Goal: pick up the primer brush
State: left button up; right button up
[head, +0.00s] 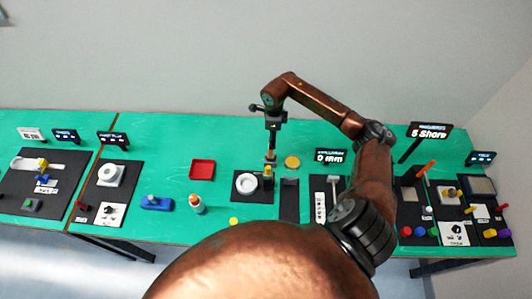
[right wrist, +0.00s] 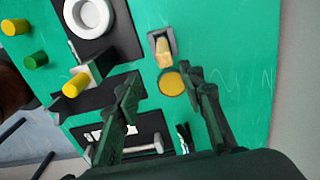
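My right gripper (head: 271,153) hangs over the back middle of the green table. In the right wrist view its two dark fingers (right wrist: 165,108) are apart, with nothing held between them. A small tan, brush-like piece (right wrist: 163,52) sits in a grey holder (right wrist: 161,34) on the green top, beyond the fingertips; I take it for the primer brush, but its shape is too small to be sure. In the head view the holder area lies right under the gripper and is partly hidden. A round yellow disc (right wrist: 171,83) lies beside the holder, nearer the fingers. My left gripper is not in view.
A pale-handled tool (right wrist: 135,150) lies on another mat. A red tray (head: 202,169) and a sign (head: 330,157) stand either side.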

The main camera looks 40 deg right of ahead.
aim_at(271, 154)
jog(key=shift+w+f+b, duration=0.4)
jog(key=shift+w+f, duration=0.55)
jog(key=shift+f, duration=0.15)
jog(key=shift+w+f, duration=0.1)
jog(key=shift+f, duration=0.25)
jog(key=shift+s+f+p, duration=0.35)
jog(key=shift+f, duration=0.2)
notch_tip(271, 154, down, 5)
jog(key=shift+r+p, duration=0.2)
jog(key=shift+p, duration=0.7)
jog(key=shift+s+f, duration=0.15)
jog(key=shift+f, duration=0.3)
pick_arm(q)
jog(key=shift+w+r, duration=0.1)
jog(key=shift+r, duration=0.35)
pick_arm(e)
jog(key=shift+c, duration=0.7)
grip_shut()
